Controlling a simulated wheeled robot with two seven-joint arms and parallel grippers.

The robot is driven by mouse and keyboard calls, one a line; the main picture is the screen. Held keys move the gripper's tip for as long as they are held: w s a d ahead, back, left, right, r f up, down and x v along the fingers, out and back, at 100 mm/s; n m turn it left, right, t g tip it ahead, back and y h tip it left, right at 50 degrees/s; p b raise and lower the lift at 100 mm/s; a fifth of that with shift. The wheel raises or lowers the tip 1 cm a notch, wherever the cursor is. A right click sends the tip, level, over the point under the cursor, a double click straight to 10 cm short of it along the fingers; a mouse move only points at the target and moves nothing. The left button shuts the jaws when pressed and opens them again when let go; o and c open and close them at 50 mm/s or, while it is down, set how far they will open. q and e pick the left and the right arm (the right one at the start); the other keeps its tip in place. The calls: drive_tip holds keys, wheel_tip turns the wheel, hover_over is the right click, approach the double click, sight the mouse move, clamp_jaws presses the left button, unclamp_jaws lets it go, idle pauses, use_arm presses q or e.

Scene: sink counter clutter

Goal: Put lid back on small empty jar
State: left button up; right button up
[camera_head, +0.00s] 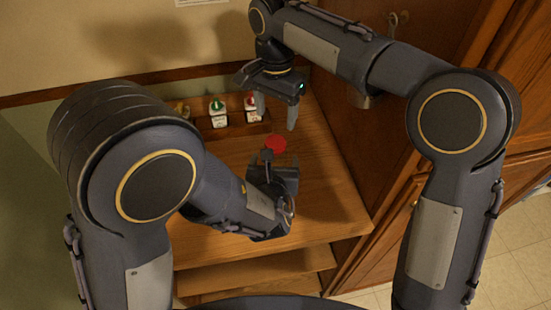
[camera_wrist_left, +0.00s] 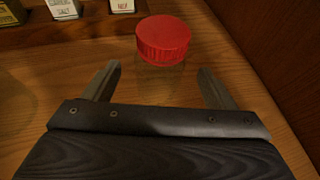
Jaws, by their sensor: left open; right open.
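A red ribbed lid (camera_head: 275,143) shows near the middle of the wooden counter. In the left wrist view the lid (camera_wrist_left: 163,38) is just beyond my fingertips, with a faint clear jar (camera_wrist_left: 160,76) seeming to stand under it. I cannot tell whether the lid is seated on the jar. My left gripper (camera_head: 279,160) is open, its fingers (camera_wrist_left: 157,72) spread to either side of the clear shape and not touching the lid. My right gripper (camera_head: 275,112) is open and empty, pointing down above the counter behind the lid.
A wooden rack (camera_head: 235,127) at the back holds a green-capped bottle (camera_head: 217,113) and a red-capped bottle (camera_head: 251,108). A wooden cabinet wall (camera_head: 345,150) bounds the counter on the right. The counter front (camera_head: 325,215) is clear.

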use_arm(q)
drive_tip(key=shift+x, duration=1.95)
drive_tip(key=shift+c, duration=0.4)
